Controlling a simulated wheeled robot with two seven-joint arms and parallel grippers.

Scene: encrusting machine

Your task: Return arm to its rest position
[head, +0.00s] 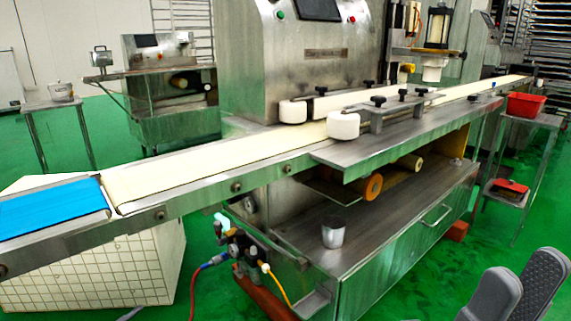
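My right gripper (525,268) shows at the lower right corner as two grey ridged fingers. The fingers stand apart with a gap between them, and nothing is held there. It is over the green floor in front of the machine, apart from it in the picture. My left gripper is not in view. The encrusting machine (300,60) is a large steel body behind a long cream conveyor belt (200,165), which runs from lower left to upper right. Its left end has a blue belt section (50,208).
A steel cup (333,233) stands on the machine's lower shelf. A side table (540,118) at the right holds a red bin (525,105). A white tiled block (100,270) is under the conveyor's left end. Green floor (420,285) is clear beside my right gripper.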

